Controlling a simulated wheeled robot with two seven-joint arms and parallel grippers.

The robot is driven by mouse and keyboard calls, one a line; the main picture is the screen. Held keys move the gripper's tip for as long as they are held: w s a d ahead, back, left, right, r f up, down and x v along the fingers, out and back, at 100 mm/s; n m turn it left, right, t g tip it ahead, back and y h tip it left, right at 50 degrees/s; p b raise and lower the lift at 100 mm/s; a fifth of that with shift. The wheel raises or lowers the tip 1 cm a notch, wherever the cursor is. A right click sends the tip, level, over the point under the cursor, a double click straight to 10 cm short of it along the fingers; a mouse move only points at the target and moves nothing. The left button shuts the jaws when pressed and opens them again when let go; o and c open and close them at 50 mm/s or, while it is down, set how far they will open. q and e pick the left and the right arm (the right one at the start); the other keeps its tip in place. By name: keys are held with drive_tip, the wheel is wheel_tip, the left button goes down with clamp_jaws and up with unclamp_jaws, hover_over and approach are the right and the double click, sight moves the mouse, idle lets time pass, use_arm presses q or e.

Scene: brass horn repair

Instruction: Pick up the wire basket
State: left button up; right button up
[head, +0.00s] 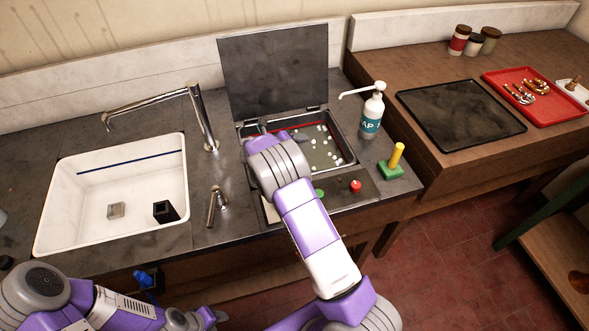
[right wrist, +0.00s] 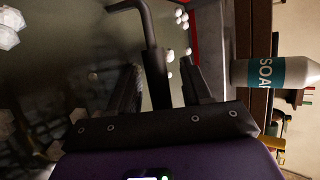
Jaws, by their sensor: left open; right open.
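The wire basket sits in the open cleaner tank (head: 351,146), mostly hidden under my right arm in the head view. In the right wrist view its dark bent handle (right wrist: 153,55) rises between the fingers of my right gripper (right wrist: 159,68). The gripper is open around the handle; I cannot tell whether either finger touches it. Dim mesh shows at the lower left of that view. In the head view my right gripper is largely hidden by its own wrist. My left gripper (head: 215,317) is low at the bottom edge, away from the basket, its fingers hardly visible.
White foam bits float in the tank. Its lid (head: 274,70) stands open behind. A soap bottle (head: 372,112) and a green block with a yellow handle (head: 392,165) stand to the right. A white sink (head: 70,215) with a tap (head: 203,115) lies left. A black mat (head: 460,113) is further right.

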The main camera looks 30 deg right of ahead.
drive_tip(key=shift+a+r, duration=0.1)
drive_tip(key=shift+c, duration=0.3)
clamp_jaws()
idle(0.9)
